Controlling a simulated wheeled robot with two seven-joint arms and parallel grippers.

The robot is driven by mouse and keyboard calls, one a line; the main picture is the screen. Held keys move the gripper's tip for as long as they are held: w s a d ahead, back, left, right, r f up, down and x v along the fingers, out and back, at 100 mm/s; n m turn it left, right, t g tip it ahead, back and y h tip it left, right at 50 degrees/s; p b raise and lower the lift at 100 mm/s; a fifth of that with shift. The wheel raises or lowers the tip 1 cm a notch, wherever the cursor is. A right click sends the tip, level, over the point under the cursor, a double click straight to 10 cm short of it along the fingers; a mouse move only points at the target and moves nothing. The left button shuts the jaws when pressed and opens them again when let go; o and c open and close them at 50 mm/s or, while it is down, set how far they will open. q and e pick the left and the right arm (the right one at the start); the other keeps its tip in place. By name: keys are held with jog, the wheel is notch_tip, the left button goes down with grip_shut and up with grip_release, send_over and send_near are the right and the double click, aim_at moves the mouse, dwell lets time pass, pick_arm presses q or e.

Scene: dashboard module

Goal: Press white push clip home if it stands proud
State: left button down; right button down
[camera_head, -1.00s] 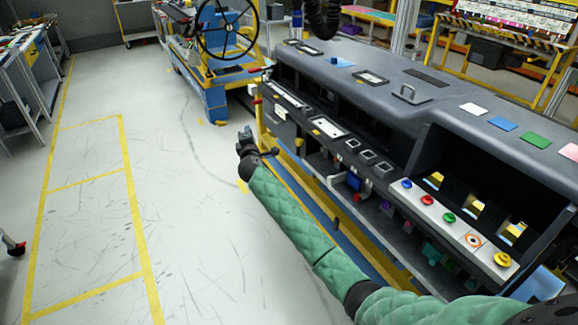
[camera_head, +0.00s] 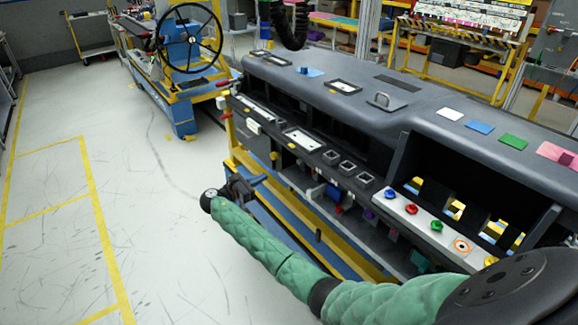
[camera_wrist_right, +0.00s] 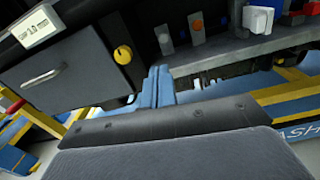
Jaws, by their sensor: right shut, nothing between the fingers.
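My right gripper (camera_head: 252,182) is at the end of the green-sleeved arm, beside the lower left part of the dashboard module (camera_head: 440,115). It is shut and empty. In the right wrist view its fingers (camera_wrist_right: 157,85) point at the module's underside, between a drawer front and a shelf edge. My left gripper is out of view.
A drawer (camera_wrist_right: 60,72) with a handle and a yellow knob (camera_wrist_right: 123,54) are left of the fingers. Yellow and blue frame rails run below. The floor (camera_head: 150,220) at left is clear.

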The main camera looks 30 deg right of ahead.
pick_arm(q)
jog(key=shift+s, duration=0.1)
pick_arm(e)
jog(key=shift+s+n+g, duration=0.15)
jog(key=shift+n+g, duration=0.15)
jog(key=shift+n, duration=0.3)
